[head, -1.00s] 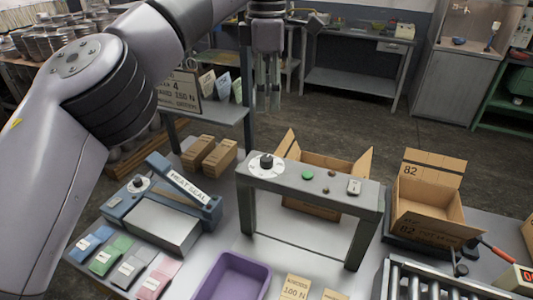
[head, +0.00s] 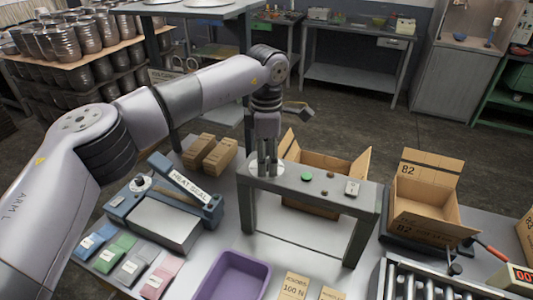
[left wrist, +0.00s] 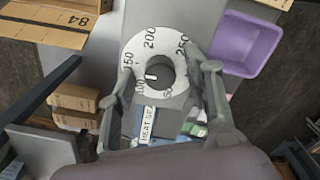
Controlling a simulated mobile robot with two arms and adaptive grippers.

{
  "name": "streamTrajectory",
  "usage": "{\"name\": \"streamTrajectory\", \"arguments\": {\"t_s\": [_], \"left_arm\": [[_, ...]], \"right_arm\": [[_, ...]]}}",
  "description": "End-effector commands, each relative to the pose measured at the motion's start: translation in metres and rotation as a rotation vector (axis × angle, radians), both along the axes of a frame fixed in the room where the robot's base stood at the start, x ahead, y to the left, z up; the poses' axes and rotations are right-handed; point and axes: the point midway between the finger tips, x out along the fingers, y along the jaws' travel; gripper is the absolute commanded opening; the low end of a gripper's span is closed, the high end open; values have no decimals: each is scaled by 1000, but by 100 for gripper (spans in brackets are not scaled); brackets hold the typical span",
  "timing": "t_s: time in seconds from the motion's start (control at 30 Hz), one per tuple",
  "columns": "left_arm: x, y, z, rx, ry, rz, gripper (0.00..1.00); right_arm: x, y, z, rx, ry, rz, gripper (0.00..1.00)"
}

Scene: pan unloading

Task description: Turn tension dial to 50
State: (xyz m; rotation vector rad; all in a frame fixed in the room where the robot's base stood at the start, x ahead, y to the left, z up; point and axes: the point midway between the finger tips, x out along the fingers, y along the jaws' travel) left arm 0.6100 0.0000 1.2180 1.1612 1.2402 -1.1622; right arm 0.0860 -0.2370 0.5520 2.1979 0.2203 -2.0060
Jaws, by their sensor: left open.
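The tension dial (left wrist: 133,46) is a white disc with printed numbers and a dark knob (left wrist: 163,70) in its middle. In the left wrist view 150, 200 and 250 read clearly, and 50 shows at the lower edge. A short white mark on the knob points left, seemingly near 100. In the head view the dial (head: 252,168) sits on top of the grey arch (head: 315,192), partly hidden by my left gripper (head: 267,168). My left gripper is open over the dial, its fingers on either side of the knob (left wrist: 168,76); contact cannot be told. My right gripper is not in view.
On the arch are a green button (head: 307,177) and a small switch (head: 352,188). A heat sealer (head: 165,220) stands left, a purple tray (head: 232,278) in front. Open cartons (head: 425,205) stand behind and right, beside a roller conveyor (head: 420,285).

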Motion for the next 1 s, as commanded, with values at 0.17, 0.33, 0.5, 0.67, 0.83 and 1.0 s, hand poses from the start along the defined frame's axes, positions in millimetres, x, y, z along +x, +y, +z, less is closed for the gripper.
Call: {"name": "streamTrajectory", "arguments": {"t_s": [0.17, 0.33, 0.5, 0.67, 0.83, 1.0], "left_arm": [[0, 0, -1, 0, -1, 0, 46], [0, 0, 0, 0, -1, 0, 38], [0, 0, 0, 0, -1, 0, 27], [0, 0, 0, 0, -1, 0, 16], [0, 0, 0, 0, -1, 0, 5], [0, 0, 0, 0, -1, 1, 0]], "right_arm": [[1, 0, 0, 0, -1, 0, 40], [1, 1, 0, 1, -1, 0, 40], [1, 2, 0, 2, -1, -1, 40], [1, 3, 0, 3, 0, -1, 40], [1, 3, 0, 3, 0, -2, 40], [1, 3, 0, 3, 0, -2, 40]]}}
